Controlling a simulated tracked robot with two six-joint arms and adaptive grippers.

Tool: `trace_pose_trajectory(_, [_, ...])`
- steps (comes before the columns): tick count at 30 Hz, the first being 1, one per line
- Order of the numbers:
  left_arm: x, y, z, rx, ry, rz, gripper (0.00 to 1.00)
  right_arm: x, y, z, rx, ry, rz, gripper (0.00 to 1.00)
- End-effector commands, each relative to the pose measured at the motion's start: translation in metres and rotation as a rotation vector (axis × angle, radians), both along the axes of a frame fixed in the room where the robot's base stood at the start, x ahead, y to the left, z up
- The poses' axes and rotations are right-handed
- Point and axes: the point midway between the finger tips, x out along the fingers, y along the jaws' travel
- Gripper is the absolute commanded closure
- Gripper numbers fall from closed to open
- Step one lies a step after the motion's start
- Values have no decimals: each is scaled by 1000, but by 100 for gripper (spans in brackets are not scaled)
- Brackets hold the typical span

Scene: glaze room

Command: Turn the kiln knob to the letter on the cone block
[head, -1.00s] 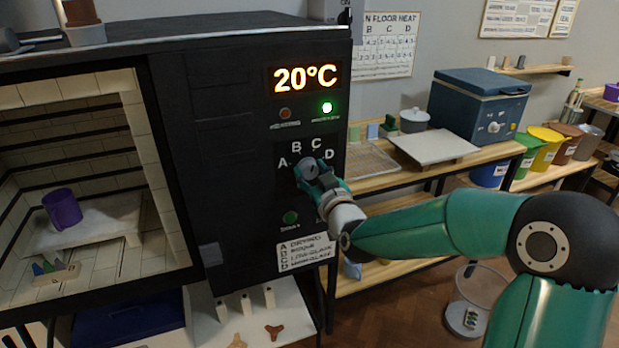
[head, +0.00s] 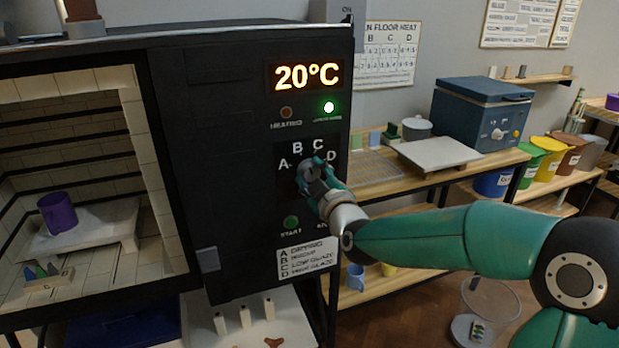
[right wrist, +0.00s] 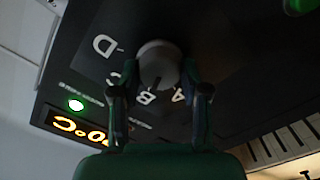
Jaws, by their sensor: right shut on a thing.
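The kiln knob (head: 306,174) is a round grey dial on the black control panel, below the letters A, B, C and D. My right gripper (head: 318,172) is shut on the knob and covers much of it. In the right wrist view the knob (right wrist: 158,62) sits between the two fingers (right wrist: 158,90), with the letters around it. A dark mark on its face lies toward the A and B side, but its exact setting is unclear. The cone block (head: 50,279) stands inside the open kiln at lower left with several coloured cones. Its lettering is too small to read.
A purple mug (head: 57,213) stands on the kiln shelf (head: 95,238). The display (head: 306,76) reads 20°C and a green lamp (head: 329,107) is lit. A green start button (head: 291,222) and a letter chart (head: 308,259) are below the knob. A workbench (head: 385,180) stands right of the kiln.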

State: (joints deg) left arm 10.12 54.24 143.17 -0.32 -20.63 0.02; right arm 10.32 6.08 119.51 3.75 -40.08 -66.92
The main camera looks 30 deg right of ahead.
Motion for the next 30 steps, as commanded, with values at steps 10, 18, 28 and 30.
trace_pose_trajectory(10, [0,0,0,0,0,0,60,1,1,6,-19,-11,2,90])
trace_pose_trajectory(18, [0,0,0,0,0,0,60,1,0,5,-16,-8,1,31])
trace_pose_trajectory(28, [0,0,0,0,0,0,60,-1,0,2,-13,-3,-1,31])
trace_pose_trajectory(30, [0,0,0,0,0,0,60,-5,0,2,-13,-2,-1,31])
